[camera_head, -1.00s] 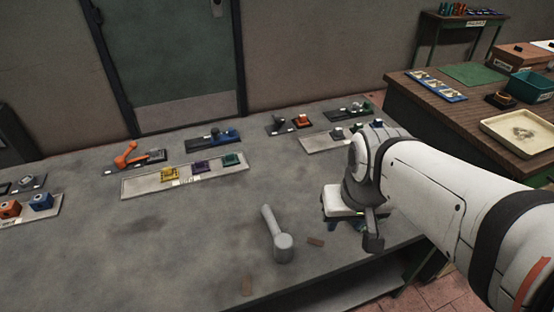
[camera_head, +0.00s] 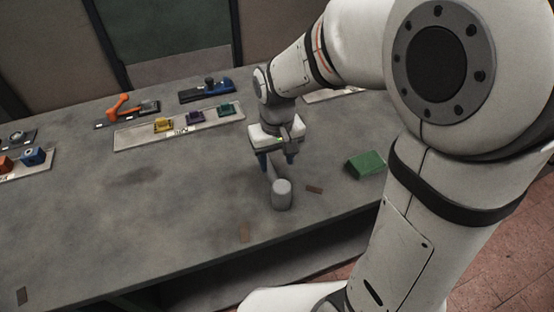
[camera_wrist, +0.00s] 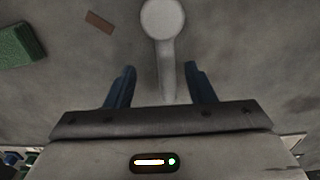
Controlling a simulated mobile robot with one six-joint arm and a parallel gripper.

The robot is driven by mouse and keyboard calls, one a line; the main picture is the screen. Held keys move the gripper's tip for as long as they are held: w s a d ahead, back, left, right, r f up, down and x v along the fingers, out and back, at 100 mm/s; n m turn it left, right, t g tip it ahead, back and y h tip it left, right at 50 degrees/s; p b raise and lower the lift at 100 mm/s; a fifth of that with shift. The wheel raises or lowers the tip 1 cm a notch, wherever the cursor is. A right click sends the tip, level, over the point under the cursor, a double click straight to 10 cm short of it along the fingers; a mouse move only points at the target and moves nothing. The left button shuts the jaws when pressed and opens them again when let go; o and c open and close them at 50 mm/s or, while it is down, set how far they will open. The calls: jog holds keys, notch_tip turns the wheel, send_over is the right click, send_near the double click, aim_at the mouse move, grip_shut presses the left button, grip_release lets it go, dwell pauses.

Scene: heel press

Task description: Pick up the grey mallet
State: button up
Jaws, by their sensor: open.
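The grey mallet (camera_head: 282,196) lies on the grey bench top, its round head toward the front and its handle running back under my gripper. In the wrist view the mallet (camera_wrist: 163,18) has its head at the top and its handle running down between my two fingers. My gripper (camera_head: 276,163) is open, with dark blue fingers pointing down above the handle. The wrist view shows the gripper (camera_wrist: 160,85) with one finger on each side of the handle and gaps to both. The far end of the handle is hidden by the gripper body.
A green block (camera_head: 366,164) sits to the right of the mallet. Thin brown pieces (camera_head: 314,189) lie near the head. A pale tray (camera_head: 135,140) with yellow, purple and green items stands behind left. An orange-handled tool (camera_head: 120,106) is farther back. The bench's left middle is clear.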

aim_at(272, 173)
jog(key=shift+w+a+f, duration=0.1)
jog(key=shift+a+f, duration=0.2)
jog(key=shift+f, duration=0.2)
jog(key=f, duration=0.4)
jog(key=w+f, duration=0.1)
jog(key=f, duration=0.2)
jog(key=shift+a+f, duration=0.1)
jog(key=shift+a, duration=0.2)
jog(key=shift+c, duration=0.6)
grip_shut()
